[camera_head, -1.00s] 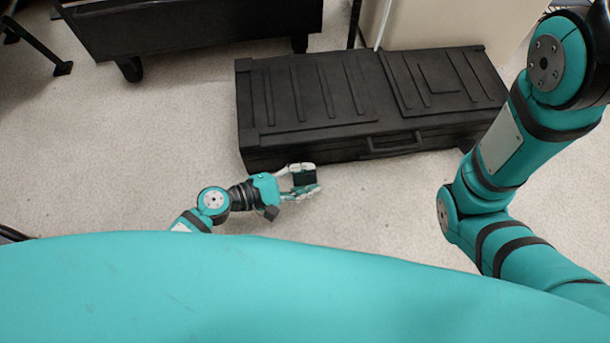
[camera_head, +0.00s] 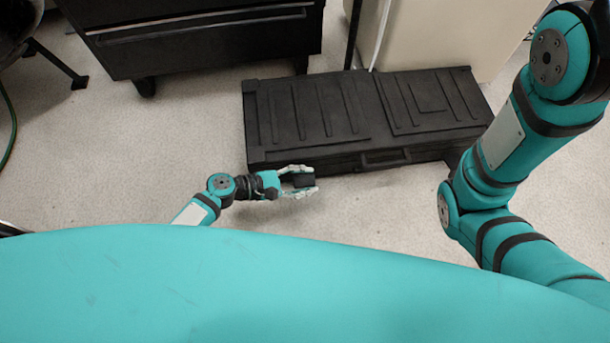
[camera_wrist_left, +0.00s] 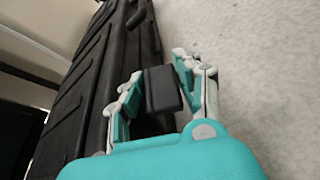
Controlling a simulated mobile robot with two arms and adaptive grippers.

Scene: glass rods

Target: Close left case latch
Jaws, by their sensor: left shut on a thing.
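The black case (camera_head: 325,110) lies flat on the floor with its lid down and its handle (camera_head: 385,158) on the front side. The left case latch (camera_head: 303,180) appears as a dark block at the left part of the case front, standing out from it. My left gripper (camera_head: 304,182) is shut on this latch, one finger on each side. In the left wrist view the latch (camera_wrist_left: 162,89) sits between the fingers, beside the case (camera_wrist_left: 95,85). The joint between latch and case is hidden. My right gripper is not in view; only its arm shows at the right.
A black wheeled cabinet (camera_head: 200,40) and a beige cabinet (camera_head: 430,35) stand behind the case. A dark stand leg (camera_head: 58,64) is at the upper left. The floor (camera_head: 350,215) in front of the case is clear.

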